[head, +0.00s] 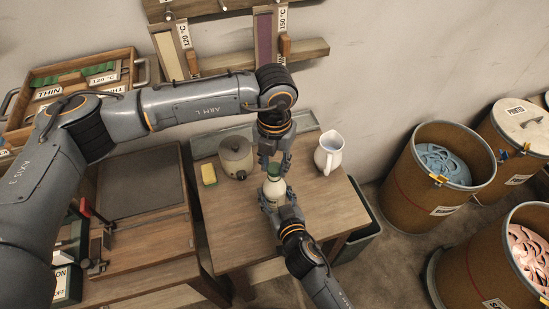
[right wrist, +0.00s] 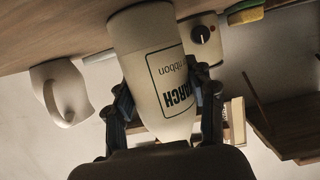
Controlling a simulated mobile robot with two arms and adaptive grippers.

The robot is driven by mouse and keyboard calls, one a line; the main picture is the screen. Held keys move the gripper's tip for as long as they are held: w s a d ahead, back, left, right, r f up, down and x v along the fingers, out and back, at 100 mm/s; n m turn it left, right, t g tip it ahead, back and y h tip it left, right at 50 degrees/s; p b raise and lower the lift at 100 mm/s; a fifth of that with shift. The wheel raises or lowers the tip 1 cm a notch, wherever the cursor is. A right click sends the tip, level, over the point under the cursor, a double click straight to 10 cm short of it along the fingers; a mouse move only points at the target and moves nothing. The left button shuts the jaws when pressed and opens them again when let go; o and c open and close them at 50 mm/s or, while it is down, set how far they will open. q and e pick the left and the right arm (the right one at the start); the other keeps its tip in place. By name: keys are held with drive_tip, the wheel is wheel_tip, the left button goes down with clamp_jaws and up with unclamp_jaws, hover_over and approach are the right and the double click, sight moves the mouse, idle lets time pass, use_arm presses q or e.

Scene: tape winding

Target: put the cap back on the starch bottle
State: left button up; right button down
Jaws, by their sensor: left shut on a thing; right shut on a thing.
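My left gripper (head: 275,160) points down from above and is shut on the green cap (head: 273,171) at the bottle's mouth. The cap is in line with the neck; I cannot tell whether it is seated.
On the table (head: 325,205) stand a grey pot (head: 236,157) with a knob, a yellow sponge (head: 208,174) and a white pitcher (head: 328,152), which is close to the right of my left gripper. Large drums (head: 430,195) stand at right. The table's right front is clear.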

use_arm(q)
drive_tip(key=shift+f, duration=0.7)
idle(0.6)
